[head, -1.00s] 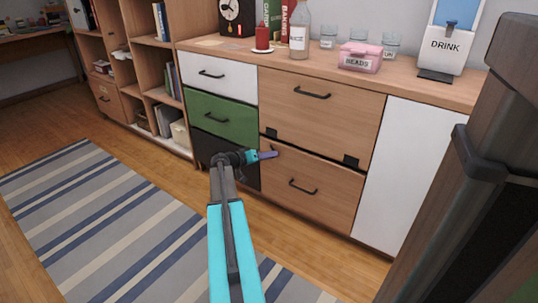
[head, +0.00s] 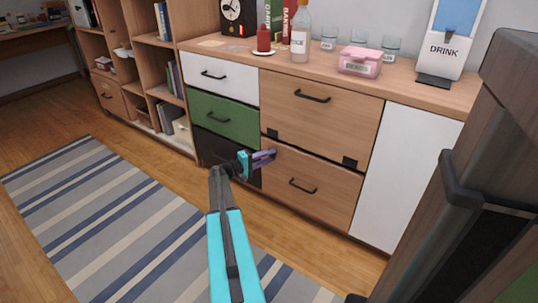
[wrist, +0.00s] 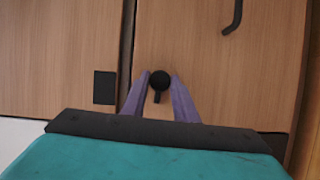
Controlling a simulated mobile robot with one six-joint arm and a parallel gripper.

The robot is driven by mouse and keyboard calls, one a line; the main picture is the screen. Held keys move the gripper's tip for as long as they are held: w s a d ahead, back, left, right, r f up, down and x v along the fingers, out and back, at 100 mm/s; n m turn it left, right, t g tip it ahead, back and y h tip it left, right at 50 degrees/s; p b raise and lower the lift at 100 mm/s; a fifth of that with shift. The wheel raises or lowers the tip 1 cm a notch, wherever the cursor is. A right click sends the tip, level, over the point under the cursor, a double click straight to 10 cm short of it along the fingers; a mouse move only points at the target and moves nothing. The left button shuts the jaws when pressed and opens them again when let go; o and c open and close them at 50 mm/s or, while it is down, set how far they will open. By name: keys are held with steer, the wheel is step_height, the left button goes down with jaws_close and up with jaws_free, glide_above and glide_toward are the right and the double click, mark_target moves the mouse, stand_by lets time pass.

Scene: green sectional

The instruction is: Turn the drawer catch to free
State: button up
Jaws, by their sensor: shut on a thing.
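The drawer catch (wrist: 159,80) is a round black knob with a short dark pointer, on the wooden face of the lower drawer (head: 330,197) beside the seam. In the wrist view the pointer runs down toward my gripper. My gripper (wrist: 159,82) has its two purple fingers shut on the catch, one on each side. In the head view my gripper (head: 272,154) reaches the upper left corner of the lower drawer, and its fingers hide the catch there.
The upper wooden drawer (head: 325,112) has black plates (head: 350,161) at its lower edge. A green drawer (head: 220,117) and a black drawer (head: 212,148) are at left, a white door (head: 405,175) at right. A striped rug (head: 100,220) lies in front.

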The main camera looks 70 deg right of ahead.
steer(key=shift+s+n, duration=0.1)
steer(key=shift+n, duration=0.2)
steer(key=o, duration=1)
steer(key=shift+a, duration=0.15)
steer(key=p+v, duration=0.4)
steer(key=v, duration=0.9)
steer(key=shift+w+a+f, duration=0.2)
steer(key=shift+w, duration=0.05)
